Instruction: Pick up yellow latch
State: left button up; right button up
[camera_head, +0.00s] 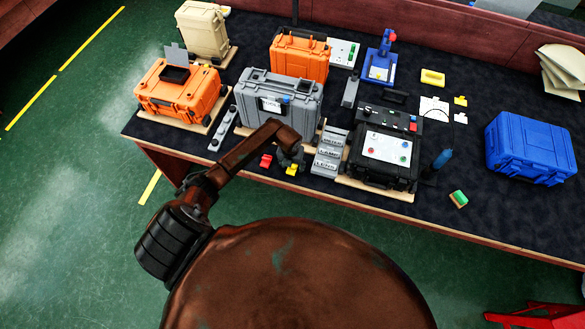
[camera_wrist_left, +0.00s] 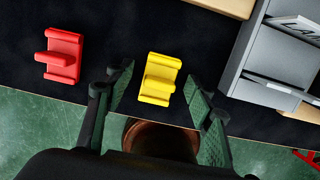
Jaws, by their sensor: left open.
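The yellow latch (camera_wrist_left: 159,79) lies on the dark table near its front edge in the left wrist view. It also shows as a small yellow piece (camera_head: 292,169) in the head view, beside my left gripper. My left gripper (camera_wrist_left: 160,88) is open, its two fingers on either side of the yellow latch, with space on both sides. Whether the fingertips are down at the table's height is hard to tell. In the head view the left gripper (camera_head: 291,158) hangs over the front edge area, partly hidden by its own wrist. My right gripper is not in view.
A red latch (camera_wrist_left: 60,56) lies left of the yellow one. A grey drawer unit (camera_head: 329,152) stands close on the right. A grey case (camera_head: 279,98) is behind and a black case (camera_head: 385,155) further right. The right part of the table has free room.

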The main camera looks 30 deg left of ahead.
pick_arm(q)
jog(key=c, duration=1.2)
jog(key=shift+r, duration=0.1)
jog(key=shift+r, duration=0.6)
jog(key=s+d+r, duration=0.3)
jog(key=s+r, duration=1)
jog(key=r, duration=0.2)
jog(key=shift+s+p, duration=0.35)
jog(key=shift+p, duration=0.1)
